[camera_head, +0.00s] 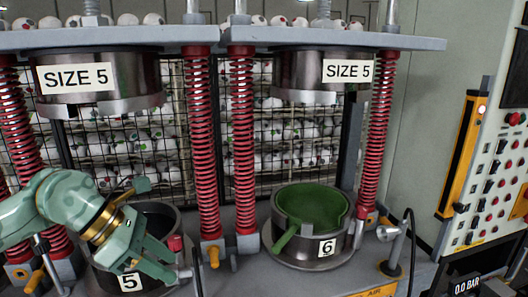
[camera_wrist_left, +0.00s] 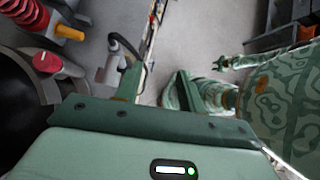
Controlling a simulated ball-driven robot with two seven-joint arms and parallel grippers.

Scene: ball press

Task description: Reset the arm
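My left arm comes in from the left in the head view. Its green gripper (camera_head: 172,262) is over the left press pot (camera_head: 166,215), marked 5, near the pot's right rim. The wrist view shows the two left fingers (camera_wrist_left: 159,72) standing apart with nothing between them. A small green clawed part (camera_wrist_left: 226,62), perhaps my right gripper, shows at the upper right of that view. It is too small to tell its state. The head view does not show my right gripper.
The right pot (camera_head: 271,241), marked 6, holds a green dished piece (camera_head: 312,207) with a handle. Red springs (camera_head: 244,140) flank the presses. SIZE 5 press heads (camera_head: 130,104) hang above. A control panel (camera_head: 497,185) stands at right. Caged balls (camera_head: 290,130) fill the back.

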